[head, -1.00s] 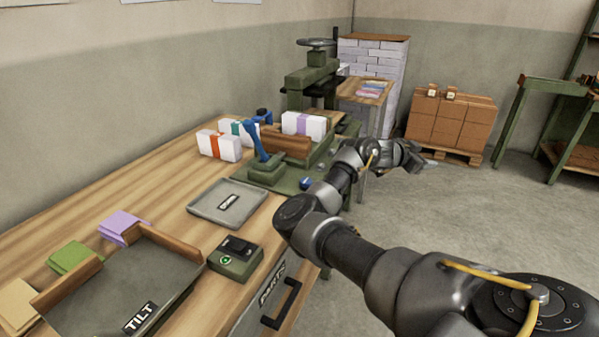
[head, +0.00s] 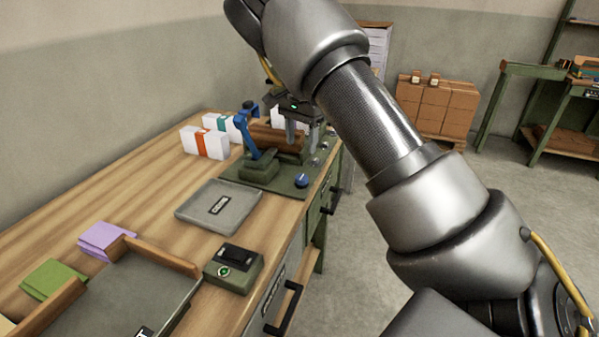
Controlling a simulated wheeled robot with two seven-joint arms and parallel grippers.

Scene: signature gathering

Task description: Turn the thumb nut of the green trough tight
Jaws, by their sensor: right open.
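The green trough (head: 235,174) stands at the back of the bench, with a brown wooden wall and a blue lever (head: 247,130). A blue knob (head: 302,180) sits at its front right edge, with small silver knobs (head: 315,161) behind it. I cannot tell which of these is the thumb nut. My right gripper (head: 302,142) is open, fingers pointing down, over the far right part of the trough near the wooden wall. I cannot tell whether the fingers touch anything. My left gripper is not in view.
White banded paper stacks (head: 205,142) stand left of the trough. My right arm covers the press area behind. Bare bench lies at left.

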